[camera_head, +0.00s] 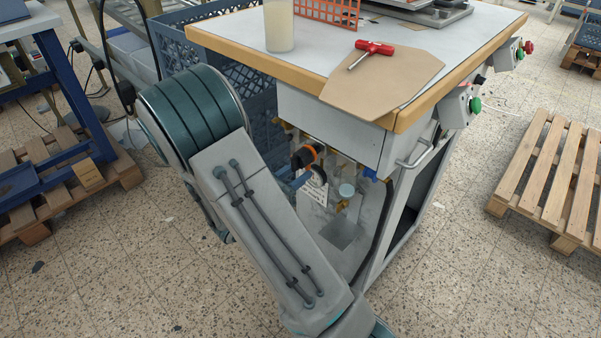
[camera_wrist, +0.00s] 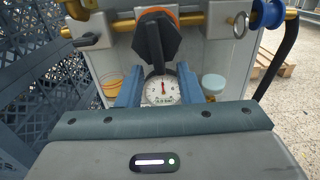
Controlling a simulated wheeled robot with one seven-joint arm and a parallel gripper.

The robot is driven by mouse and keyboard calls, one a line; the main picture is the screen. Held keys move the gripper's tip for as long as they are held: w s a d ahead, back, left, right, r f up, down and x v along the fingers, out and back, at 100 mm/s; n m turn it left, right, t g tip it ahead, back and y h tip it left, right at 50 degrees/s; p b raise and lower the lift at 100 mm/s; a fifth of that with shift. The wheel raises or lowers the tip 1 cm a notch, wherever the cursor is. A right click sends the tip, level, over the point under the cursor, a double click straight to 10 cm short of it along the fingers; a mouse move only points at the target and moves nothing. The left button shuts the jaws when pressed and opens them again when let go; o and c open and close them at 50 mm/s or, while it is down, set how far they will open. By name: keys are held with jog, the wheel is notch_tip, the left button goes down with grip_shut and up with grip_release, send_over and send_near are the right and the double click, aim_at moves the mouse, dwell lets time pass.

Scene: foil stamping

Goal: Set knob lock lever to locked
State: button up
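In the wrist view, a black knob (camera_wrist: 157,40) with an orange ring (camera_wrist: 158,13) behind it sits on the grey machine panel. It also shows in the head view (camera_head: 305,157), under the table top. A long black part runs from its face toward my gripper; I cannot tell if this is the lock lever or its setting. A small dark lever (camera_wrist: 90,39) is on the left, by the yellow pipe. My gripper (camera_wrist: 158,80) is open, its two blue fingers apart below the knob. A round dial gauge (camera_wrist: 162,89) shows between them. I cannot tell whether the fingers touch anything.
A metal pull ring (camera_wrist: 239,24), a blue knob (camera_wrist: 268,12) and a black hose are at the right. A blue crate (camera_wrist: 40,75) stands close on the left. The table (camera_head: 235,42) overhangs the knob. A wooden pallet (camera_head: 550,178) lies at right.

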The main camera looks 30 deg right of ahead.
jog(key=shift+x, duration=0.85)
grip_shut()
